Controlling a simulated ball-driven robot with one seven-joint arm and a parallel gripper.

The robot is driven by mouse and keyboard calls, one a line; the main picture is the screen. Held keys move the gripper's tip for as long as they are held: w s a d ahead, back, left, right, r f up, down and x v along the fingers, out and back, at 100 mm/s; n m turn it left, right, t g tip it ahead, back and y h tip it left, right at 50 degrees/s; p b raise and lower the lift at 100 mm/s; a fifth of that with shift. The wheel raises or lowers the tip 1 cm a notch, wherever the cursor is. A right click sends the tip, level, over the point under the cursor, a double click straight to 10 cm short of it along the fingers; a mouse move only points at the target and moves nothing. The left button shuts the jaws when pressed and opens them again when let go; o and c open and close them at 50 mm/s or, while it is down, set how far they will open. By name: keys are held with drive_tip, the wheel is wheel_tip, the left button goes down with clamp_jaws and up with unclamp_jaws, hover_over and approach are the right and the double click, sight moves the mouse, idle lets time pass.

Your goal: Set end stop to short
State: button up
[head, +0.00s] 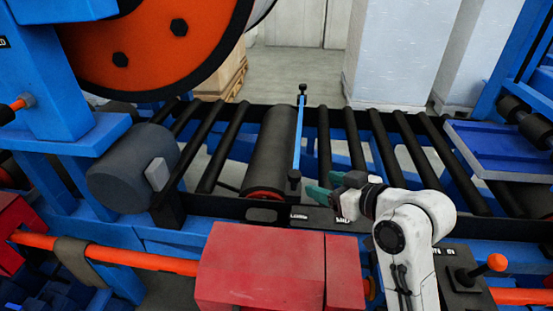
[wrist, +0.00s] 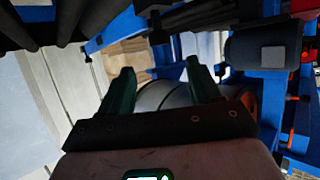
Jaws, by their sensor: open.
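The end stop (head: 299,135) looks like a thin blue bar across the roller bed, with a black knob at its far end and another at its near end (head: 294,176). Its near end is above a black rail with small white labels; the left one (head: 299,217) seems to read LONG and another (head: 343,222) MID. No SHORT label is readable; my arm covers part of the rail. My gripper (head: 322,190) is just right of the near knob, its green fingers pointing left. In the wrist view my gripper (wrist: 161,85) is open, with nothing held between its fingers.
Black rollers (head: 372,140) extend to the right of the stop, and a large dark drum roller (head: 272,145) is at its left. A red box (head: 262,268) is in front. A lever with an orange knob (head: 497,262) stands at the lower right.

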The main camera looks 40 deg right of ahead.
sight(295, 174)
drive_tip(key=x, duration=1.1)
drive_tip(key=shift+w+r, duration=0.1)
drive_tip(key=shift+w, duration=0.15)
clamp_jaws()
